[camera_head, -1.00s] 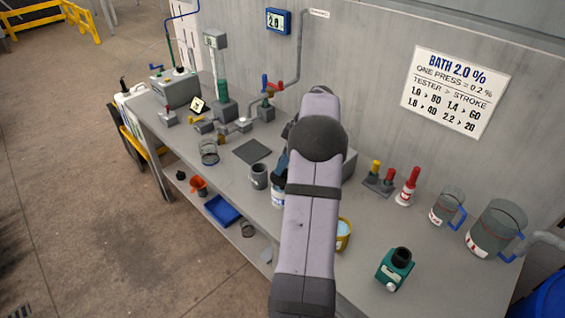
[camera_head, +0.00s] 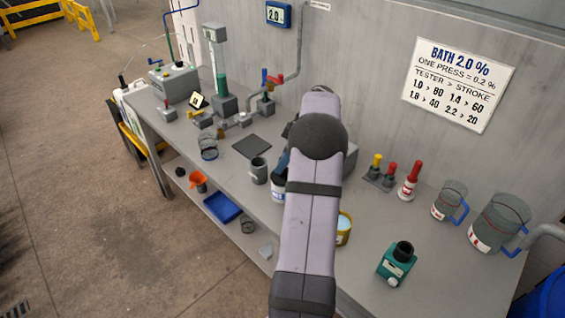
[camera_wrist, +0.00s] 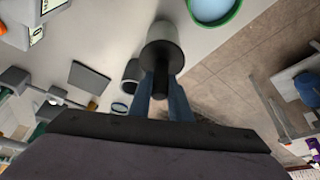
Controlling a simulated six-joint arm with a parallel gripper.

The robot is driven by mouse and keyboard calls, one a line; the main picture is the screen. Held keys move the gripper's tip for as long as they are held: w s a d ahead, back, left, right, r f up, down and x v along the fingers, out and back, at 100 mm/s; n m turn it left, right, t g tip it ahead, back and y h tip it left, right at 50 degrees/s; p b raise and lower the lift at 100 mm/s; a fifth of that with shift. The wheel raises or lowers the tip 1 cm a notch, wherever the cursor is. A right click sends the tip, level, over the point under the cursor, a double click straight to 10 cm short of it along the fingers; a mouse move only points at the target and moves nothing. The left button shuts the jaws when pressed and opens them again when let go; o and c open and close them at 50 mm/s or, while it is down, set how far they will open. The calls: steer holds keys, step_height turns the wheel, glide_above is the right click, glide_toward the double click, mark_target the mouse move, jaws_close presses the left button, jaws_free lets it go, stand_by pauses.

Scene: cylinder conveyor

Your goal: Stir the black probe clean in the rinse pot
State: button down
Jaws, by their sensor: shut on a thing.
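My gripper (camera_wrist: 160,77) is shut on the black probe (camera_wrist: 161,88), whose dark shaft shows between the two blue fingers. The probe points at a grey-white pot (camera_wrist: 161,36) just beyond the fingertips; its lower end is hidden, so I cannot tell how deep it reaches. In the head view a white pot with a blue label (camera_head: 278,192), likely the same one and the rinse pot, stands on the bench, partly behind my arm. A blue finger (camera_head: 283,162) shows above it; the rest of my gripper is hidden there.
A grey mug (camera_head: 259,170) stands close left of the pot, with a dark square plate (camera_head: 252,146) behind it. Clear jugs (camera_head: 500,223) stand far right. The bench front edge is near.

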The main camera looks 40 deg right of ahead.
steer(key=shift+s, duration=0.6)
steer(key=shift+w+d+r, duration=0.1)
steer(key=shift+w+d, duration=0.25)
steer(key=shift+w+d+p, duration=0.35)
steer(key=shift+p, duration=0.2)
steer(key=shift+w+a, duration=0.1)
steer(key=shift+a, duration=0.05)
steer(key=shift+w+a, duration=0.55)
steer(key=shift+s+b, duration=0.1)
steer(key=shift+b, duration=0.3)
